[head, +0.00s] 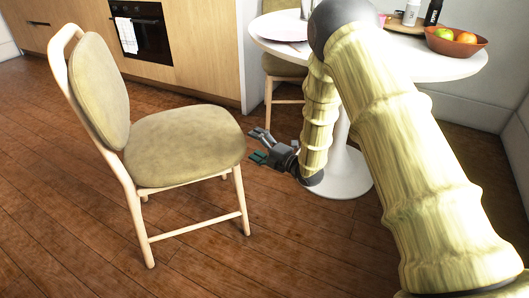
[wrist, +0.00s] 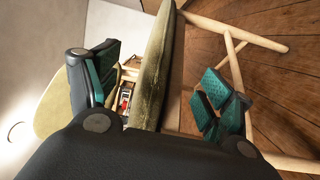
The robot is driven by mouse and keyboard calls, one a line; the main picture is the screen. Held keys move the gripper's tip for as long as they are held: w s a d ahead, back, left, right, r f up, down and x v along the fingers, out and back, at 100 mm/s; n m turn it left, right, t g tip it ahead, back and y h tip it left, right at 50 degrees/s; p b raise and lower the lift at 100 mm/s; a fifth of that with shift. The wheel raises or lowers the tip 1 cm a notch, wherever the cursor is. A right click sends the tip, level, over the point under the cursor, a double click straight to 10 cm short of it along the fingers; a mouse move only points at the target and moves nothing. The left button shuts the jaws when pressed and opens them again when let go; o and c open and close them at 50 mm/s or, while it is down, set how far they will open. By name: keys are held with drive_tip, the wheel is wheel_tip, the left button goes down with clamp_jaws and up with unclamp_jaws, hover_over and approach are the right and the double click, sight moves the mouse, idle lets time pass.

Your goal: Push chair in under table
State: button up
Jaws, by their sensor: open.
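A chair (head: 178,142) with a padded olive seat and pale wooden frame stands upright at left, its back on the far left side and its seat toward the table. The round white table (head: 430,68) is at upper right on a white pedestal. The chair is apart from the table, with bare floor between. My gripper (head: 259,146) is open and empty, close to the right edge of the seat. In the wrist view, the seat edge (wrist: 162,70) shows between the open fingers; I cannot tell if they touch it. My arm hides part of the table and pedestal.
A second chair (head: 284,68) stands at the table's far left side. Wooden cabinets with an oven (head: 141,32) line the back. The floor (head: 60,200) left and in front is clear.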

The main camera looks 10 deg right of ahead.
sight(244, 138)
drive_tip(key=shift+b+x, duration=0.9)
drive_tip(key=shift+x, duration=1.95)
clamp_jaws()
